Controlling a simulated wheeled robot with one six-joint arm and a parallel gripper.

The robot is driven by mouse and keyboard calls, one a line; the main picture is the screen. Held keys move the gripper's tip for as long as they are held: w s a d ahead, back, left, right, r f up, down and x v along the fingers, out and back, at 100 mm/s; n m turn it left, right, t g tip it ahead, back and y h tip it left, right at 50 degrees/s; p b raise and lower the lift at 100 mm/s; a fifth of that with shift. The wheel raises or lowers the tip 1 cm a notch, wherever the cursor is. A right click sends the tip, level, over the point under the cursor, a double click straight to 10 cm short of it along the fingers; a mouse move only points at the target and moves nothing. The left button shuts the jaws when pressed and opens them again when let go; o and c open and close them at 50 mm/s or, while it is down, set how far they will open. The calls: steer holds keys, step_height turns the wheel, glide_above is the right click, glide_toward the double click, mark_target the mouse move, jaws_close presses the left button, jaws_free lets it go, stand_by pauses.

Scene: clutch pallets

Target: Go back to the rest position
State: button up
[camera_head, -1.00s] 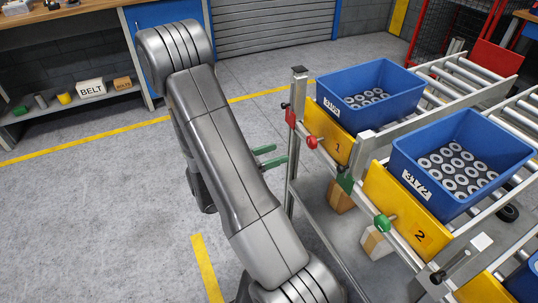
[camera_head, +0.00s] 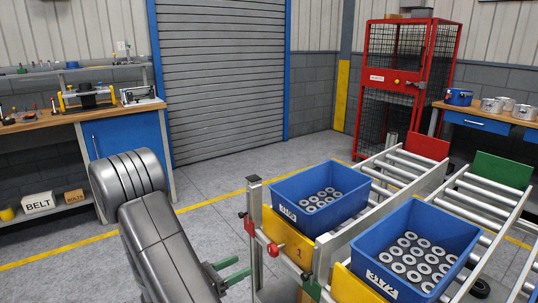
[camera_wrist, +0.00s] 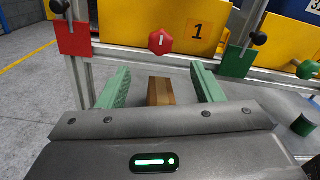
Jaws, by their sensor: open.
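My gripper (camera_wrist: 160,93) shows in the wrist view with its two green fingers spread wide and nothing between them. The fingers look apart from the rack.
Blue bins of ringed parts (camera_head: 318,226) (camera_head: 372,273) stand on roller lanes behind yellow plates, one marked 1 (camera_head: 289,243). A red knob (camera_wrist: 161,41) and red plate (camera_wrist: 73,39) face the gripper. A workbench (camera_head: 100,114) is left; open floor lies between.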

mark_target(270, 252)
steer(key=x, duration=1.2)
steer(key=shift+b, duration=0.35)
steer(key=v, duration=1.3)
steer(key=x, duration=1.3)
steer(key=shift+w+d+f, duration=0.1)
steer(key=shift+d, duration=0.15)
steer(key=shift+a+f+m+b, duration=0.15)
steer(key=shift+m+b, duration=0.35)
steer(key=shift+b, duration=0.35)
steer(key=m+b, duration=0.4)
steer(key=shift+m, duration=0.3)
steer(key=p+v, duration=0.1)
steer(key=v, duration=1.1)
steer(key=shift+s+a+r+p, duration=0.2)
steer(key=shift+r+p, duration=0.05)
steer(key=shift+p, duration=0.1)
steer(key=shift+d, duration=0.1)
